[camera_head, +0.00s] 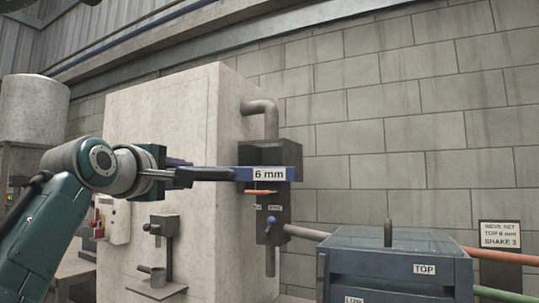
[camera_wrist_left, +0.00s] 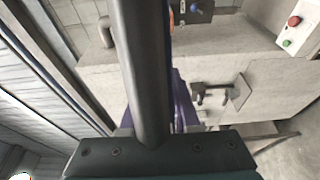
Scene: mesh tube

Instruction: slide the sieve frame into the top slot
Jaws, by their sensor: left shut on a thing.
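The sieve frame shows edge-on in the head view as a flat blue front (camera_head: 244,174) with a white "6 mm" label. A dark bar runs from it leftward to my left gripper (camera_head: 178,176), which is shut on the frame at that end and holds it in the air. In the left wrist view a thick dark bar (camera_wrist_left: 143,60) stretches away from the gripper, with a purple part beside it. My right gripper is out of view.
A large pale concrete block (camera_head: 165,110) stands behind the arm, with a dark box, a pipe (camera_head: 262,108) and a blue-knobbed valve on it. Orange and green pipes meet the housing on the right. A sign (camera_head: 500,234) reads "TOP 6 mm" and "SHAKE 3".

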